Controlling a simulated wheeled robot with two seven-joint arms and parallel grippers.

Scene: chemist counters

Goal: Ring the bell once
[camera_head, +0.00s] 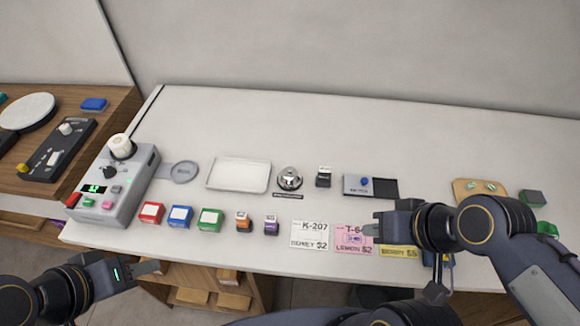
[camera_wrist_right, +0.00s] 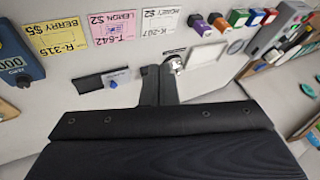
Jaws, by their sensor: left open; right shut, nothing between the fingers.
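The bell (camera_head: 289,178) is a silver dome on a dark base on the white counter, right of a pale tray. It also shows in the right wrist view (camera_wrist_right: 174,63), partly hidden just beyond my fingertips. My right gripper (camera_head: 368,226) is shut and empty, over the pink lemon card at the counter's front, to the right of and nearer than the bell, apart from it. Its closed fingers show in the right wrist view (camera_wrist_right: 158,72). My left gripper (camera_head: 150,266) is open and empty at the lower left, off the counter's front edge.
The tray (camera_head: 238,175) lies left of the bell and a small dark-topped stamp (camera_head: 323,176) close to its right. A sliding-knob box (camera_head: 370,186) sits farther right. Several coloured blocks and price cards line the front edge. The counter behind the bell is clear.

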